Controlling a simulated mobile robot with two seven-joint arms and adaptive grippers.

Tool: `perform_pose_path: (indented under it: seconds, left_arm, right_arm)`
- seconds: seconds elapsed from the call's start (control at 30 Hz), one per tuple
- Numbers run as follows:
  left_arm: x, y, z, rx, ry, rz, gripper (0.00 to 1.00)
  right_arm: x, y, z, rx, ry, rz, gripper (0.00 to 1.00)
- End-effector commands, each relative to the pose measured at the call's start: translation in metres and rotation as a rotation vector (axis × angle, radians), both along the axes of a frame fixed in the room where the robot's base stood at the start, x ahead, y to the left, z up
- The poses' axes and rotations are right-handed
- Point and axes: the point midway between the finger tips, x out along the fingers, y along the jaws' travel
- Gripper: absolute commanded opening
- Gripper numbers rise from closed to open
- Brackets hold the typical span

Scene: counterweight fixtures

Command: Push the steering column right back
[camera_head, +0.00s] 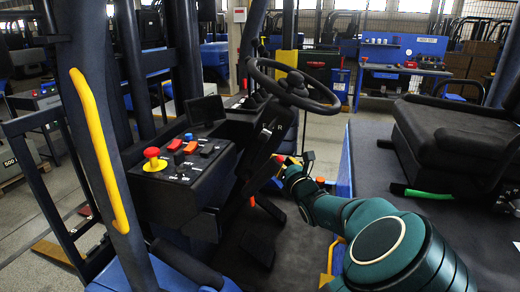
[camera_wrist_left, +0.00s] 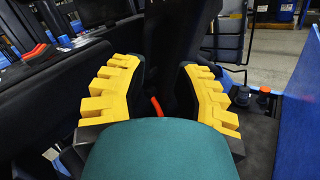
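The black steering column (camera_head: 262,150) slants up from the cab floor to the steering wheel (camera_head: 295,88) in the head view. One green arm of mine reaches in from the lower right, its end (camera_head: 290,168) close beside the column. Its surroundings match the left wrist view, so I take it as my left arm. In the left wrist view my left gripper (camera_wrist_left: 160,70) is open, its yellow pads wide apart. The dark column (camera_wrist_left: 178,45) stands ahead between them, with a red-orange lever (camera_wrist_left: 157,106) low down. Contact cannot be told. My right gripper is not in view.
A console (camera_head: 180,165) with a red-yellow emergency stop (camera_head: 153,158) and several buttons stands left of the column. A yellow grab rail (camera_head: 98,145) is further left. A black seat (camera_head: 465,140) is at right. Open floor (camera_head: 300,235) lies below the column.

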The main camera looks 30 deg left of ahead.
Motion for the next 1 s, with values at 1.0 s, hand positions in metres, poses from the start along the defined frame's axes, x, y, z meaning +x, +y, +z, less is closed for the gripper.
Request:
perform_pose_path:
  seconds: [1.0]
  left_arm:
    - [0.041, 0.097, -0.015, -0.078, 0.044, -0.014, 0.29]
  right_arm:
    - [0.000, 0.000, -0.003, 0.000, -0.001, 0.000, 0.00]
